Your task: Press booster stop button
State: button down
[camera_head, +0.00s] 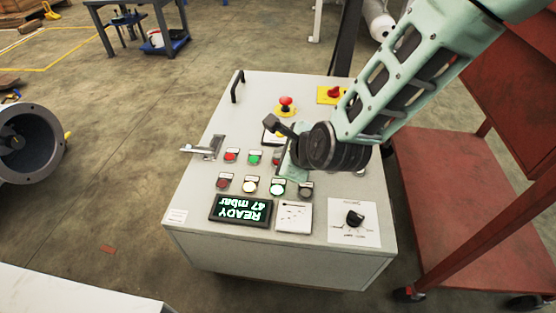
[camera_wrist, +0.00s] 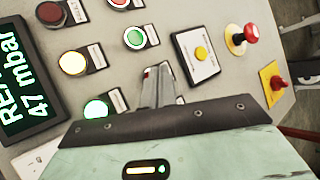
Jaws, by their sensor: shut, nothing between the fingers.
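The control panel (camera_head: 215,135) is a pale box top with two rows of round push buttons. One row has a red button (camera_head: 231,156), a green button (camera_head: 255,158) and a partly hidden red one beside my gripper. The wrist view shows a green button (camera_wrist: 135,38) and, behind my fingertips, only a sliver of red (camera_wrist: 147,73). My gripper (camera_wrist: 158,73) is shut and empty, pointing down at that spot; whether it touches cannot be told. In the head view my wrist hides the fingertips. The button labels are too small to read, so the booster stop button cannot be singled out.
A lit display (camera_head: 240,209) reads READY, 47 mbar. The other row has lit yellow-white (camera_wrist: 73,63) and green (camera_wrist: 95,110) buttons. A red mushroom button (camera_head: 286,104), a red rotary switch (camera_head: 333,93), a lever handle (camera_head: 203,149) and a black knob (camera_head: 354,217) surround them. A red cart (camera_head: 440,185) stands right.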

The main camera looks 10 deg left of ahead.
jog(key=shift+f, duration=0.35)
jog(key=shift+r, duration=0.15)
dwell(0.4)
jog(key=shift+r+p, duration=0.55)
jog(key=shift+r, duration=0.2)
notch_tip(320, 180, up, 5)
jog(key=p, duration=0.4)
dwell(0.7)
